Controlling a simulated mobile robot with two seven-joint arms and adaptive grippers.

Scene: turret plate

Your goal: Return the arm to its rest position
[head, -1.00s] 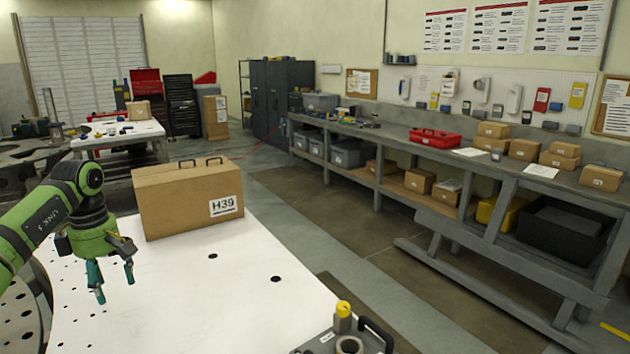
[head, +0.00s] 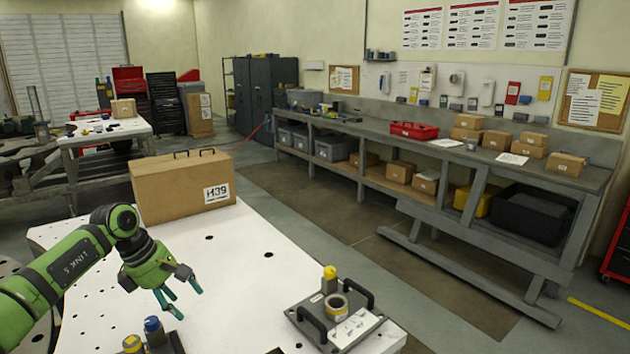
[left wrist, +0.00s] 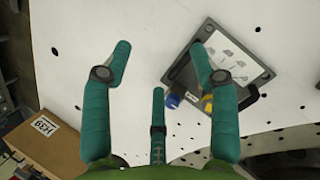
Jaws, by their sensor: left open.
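My left gripper (head: 180,298) is open and empty above the white table (head: 235,287). Its teal fingers are spread apart in the left wrist view (left wrist: 160,62). A dark plate with two handles (head: 308,322) lies on the table to the right of the gripper and carries a yellow-capped post and a ring. A dark fixture with a blue cap (head: 153,325) and a yellow cap stands at the bottom edge, partly cut off. In the left wrist view a tray with a printed sheet (left wrist: 228,68) lies beyond the fingers, beside a blue cap. My right gripper is not in view.
A cardboard box labelled H39 (head: 165,192) stands at the table's back left; it also shows in the left wrist view (left wrist: 45,150). The table between the box and the plate is clear. A long workbench (head: 375,131) with boxes and a red tray runs along the wall.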

